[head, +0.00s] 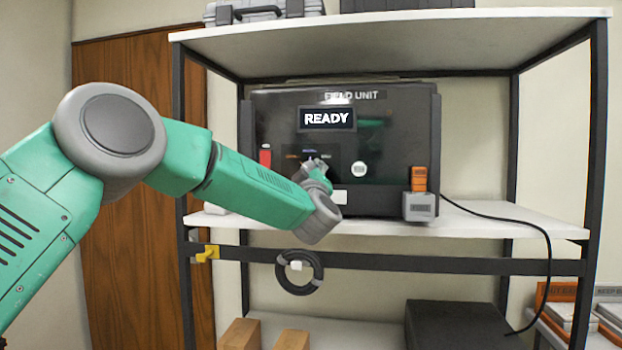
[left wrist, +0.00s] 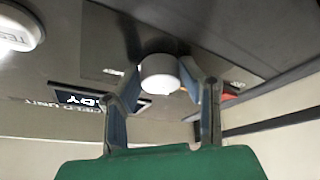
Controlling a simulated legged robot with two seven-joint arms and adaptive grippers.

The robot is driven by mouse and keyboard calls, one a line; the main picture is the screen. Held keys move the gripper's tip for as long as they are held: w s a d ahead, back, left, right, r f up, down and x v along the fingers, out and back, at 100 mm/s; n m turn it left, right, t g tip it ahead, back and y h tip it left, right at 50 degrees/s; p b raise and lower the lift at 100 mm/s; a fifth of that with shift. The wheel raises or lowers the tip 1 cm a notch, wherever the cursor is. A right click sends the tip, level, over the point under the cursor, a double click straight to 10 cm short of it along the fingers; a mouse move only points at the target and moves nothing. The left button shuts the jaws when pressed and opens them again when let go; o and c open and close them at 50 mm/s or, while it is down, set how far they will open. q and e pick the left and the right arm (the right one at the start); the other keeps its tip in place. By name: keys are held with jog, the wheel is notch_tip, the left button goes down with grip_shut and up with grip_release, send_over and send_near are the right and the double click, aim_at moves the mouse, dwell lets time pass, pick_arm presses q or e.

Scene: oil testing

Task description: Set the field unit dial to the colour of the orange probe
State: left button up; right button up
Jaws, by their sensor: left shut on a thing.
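The black field unit (head: 400,125) stands on the white middle shelf, its screen (head: 327,118) reading READY. My left gripper (head: 314,168) is at the dial on its front panel. In the left wrist view the dial (left wrist: 159,72) is a grey round knob between the fingers of the left gripper, which is shut on it. In the head view the gripper mostly hides the dial; small coloured labels stand around it, orange at left, blue on top, a pale one at right. The dial's pointer cannot be made out. An orange block, apparently the probe (head: 419,178), sits upright in a grey holder (head: 420,206). My right gripper is out of view.
A round white button (head: 359,169) is right of the dial; it also shows in the left wrist view (left wrist: 18,28). A red part (head: 265,157) is at the unit's left. A black cable (head: 500,215) runs off right. A black ring (head: 300,272) hangs below the shelf.

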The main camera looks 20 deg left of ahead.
pick_arm(q)
jog(key=shift+n+g+y, duration=0.4)
jog(key=shift+n, duration=0.7)
jog(key=o, duration=1.1)
jog(key=shift+o, duration=0.2)
jog(key=v, duration=1.2)
